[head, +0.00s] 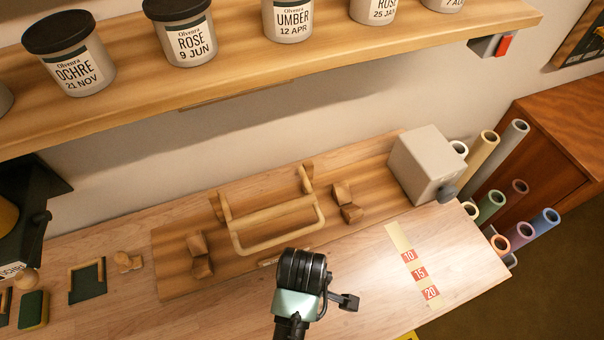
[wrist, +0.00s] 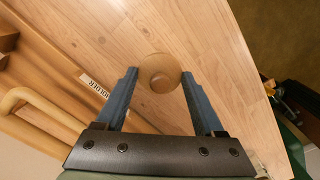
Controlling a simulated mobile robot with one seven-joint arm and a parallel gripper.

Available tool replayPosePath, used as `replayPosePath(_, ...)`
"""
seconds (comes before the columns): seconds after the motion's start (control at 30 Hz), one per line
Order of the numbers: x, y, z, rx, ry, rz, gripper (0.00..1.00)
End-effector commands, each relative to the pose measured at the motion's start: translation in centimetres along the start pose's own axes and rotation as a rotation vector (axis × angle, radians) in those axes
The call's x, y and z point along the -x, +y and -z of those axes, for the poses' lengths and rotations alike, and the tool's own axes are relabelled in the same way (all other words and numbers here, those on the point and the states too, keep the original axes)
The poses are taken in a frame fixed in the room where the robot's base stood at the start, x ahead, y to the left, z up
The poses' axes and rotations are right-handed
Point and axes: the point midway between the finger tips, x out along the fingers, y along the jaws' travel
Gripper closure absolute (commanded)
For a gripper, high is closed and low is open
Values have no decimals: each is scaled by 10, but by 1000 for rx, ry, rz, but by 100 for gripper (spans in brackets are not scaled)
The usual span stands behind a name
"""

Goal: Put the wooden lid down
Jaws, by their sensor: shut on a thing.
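The wooden lid (wrist: 160,66) is a small, round, pale brown piece in the wrist view, with a rounded knob on its face. My gripper (wrist: 158,80) has its two blue fingers on either side of the lid and is shut on it. Bare table shows around the lid; I cannot tell whether it touches the table or hangs above it. In the head view my dark wrist (head: 301,268) is over the front of the table, and the fingers and lid are hidden beneath it.
A wooden holder (head: 168,272) with a raised bar frame stands behind my wrist. A grey box (head: 428,163) and a tape strip (head: 394,234) marked 10, 15, 20 lie right. A dark slate (head: 87,284) lies left. Jars line the shelf (head: 240,60) above. The table front (head: 225,315) is clear.

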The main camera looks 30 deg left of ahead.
Motion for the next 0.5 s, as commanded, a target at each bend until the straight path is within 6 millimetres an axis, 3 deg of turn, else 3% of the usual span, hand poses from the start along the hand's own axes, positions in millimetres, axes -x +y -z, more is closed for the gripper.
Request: replayPosePath(0.5,-60,0,0,-2,-1,0,81)
